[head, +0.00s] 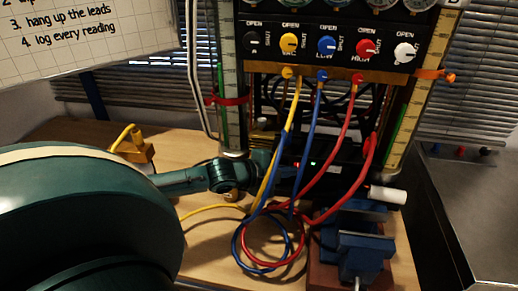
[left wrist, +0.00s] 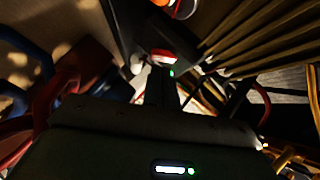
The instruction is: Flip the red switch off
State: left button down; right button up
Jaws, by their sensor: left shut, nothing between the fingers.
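The red switch (left wrist: 163,56) shows in the left wrist view as a small lit red rocker on a dark box, with a green light beside it. I cannot tell which side of it is pressed in. In the head view, a small red spot (head: 297,165) shows on the dark unit below the panel, partly among the leads. My left gripper (left wrist: 164,88) is shut and empty, its fingertips close to the switch; whether they touch it I cannot tell. In the head view the left gripper (head: 285,171) is dark and hard to make out behind the leads. My right gripper is not in view.
Yellow, blue and red leads (head: 270,240) hang from the valve panel (head: 270,45) and coil on the wooden bench (head: 205,260). A yellow block (head: 132,148) sits at the left.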

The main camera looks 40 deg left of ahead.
pick_arm(q)
jog(key=p+v, duration=0.3)
jog(key=v, duration=0.9)
jog(key=shift+s, duration=0.25)
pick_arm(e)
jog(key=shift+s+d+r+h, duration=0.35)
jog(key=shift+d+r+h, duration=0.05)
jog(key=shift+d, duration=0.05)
pick_arm(q)
jog(key=shift+r, duration=0.15)
jog(key=w+f+b, duration=0.1)
jog(key=b, duration=0.1)
jog(key=w+b, duration=0.1)
jog(key=b, duration=0.1)
jog(key=shift+w+d+f+g, duration=0.3)
jog(key=shift+d+f+g, duration=0.05)
jog(key=shift+g, duration=0.05)
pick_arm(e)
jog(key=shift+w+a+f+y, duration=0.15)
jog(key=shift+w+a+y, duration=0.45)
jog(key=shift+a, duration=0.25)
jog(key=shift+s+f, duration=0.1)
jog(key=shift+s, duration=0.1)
